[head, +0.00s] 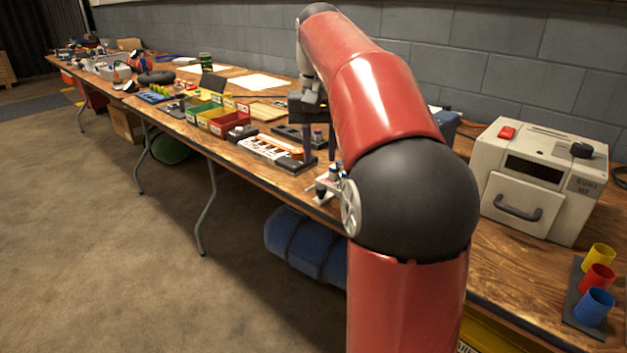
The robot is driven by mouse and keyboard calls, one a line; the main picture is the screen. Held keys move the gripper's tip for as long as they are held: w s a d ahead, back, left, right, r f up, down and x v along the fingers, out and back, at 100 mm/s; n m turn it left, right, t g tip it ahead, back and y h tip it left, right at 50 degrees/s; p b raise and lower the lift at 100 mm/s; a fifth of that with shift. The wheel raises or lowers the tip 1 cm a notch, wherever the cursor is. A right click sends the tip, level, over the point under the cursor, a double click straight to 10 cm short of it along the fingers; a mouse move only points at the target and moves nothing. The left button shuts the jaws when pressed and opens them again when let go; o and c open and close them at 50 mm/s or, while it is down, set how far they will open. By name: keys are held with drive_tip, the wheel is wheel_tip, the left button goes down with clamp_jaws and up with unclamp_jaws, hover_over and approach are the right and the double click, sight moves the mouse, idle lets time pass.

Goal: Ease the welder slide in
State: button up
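A beige box machine (542,178) stands on the bench at the right. Its front panel carries a dark curved handle (517,211); I cannot tell whether this panel is the welder slide, and the box's label is too small to read. The panel looks flush with the front. My gripper (320,160) is well left of the machine, pointing down over the bench. Its two dark fingers stand apart with a gap and hold nothing that I can see. My arm hides the bench between gripper and machine.
Under and left of my gripper lies a white and orange strip (264,149) with a dark block at its end. Green, yellow and red bins (217,120) stand farther left. Yellow, red and blue cups (594,306) stand on a dark base at front right. A grey block wall is behind.

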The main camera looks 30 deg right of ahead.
sight(321, 187)
drive_tip(key=shift+w+d, duration=0.25)
drive_tip(key=shift+d, duration=0.1)
drive_tip(key=shift+f+b, duration=1)
drive_tip(key=shift+f, duration=2.85)
drive_tip(key=shift+c, duration=0.4)
clamp_jaws()
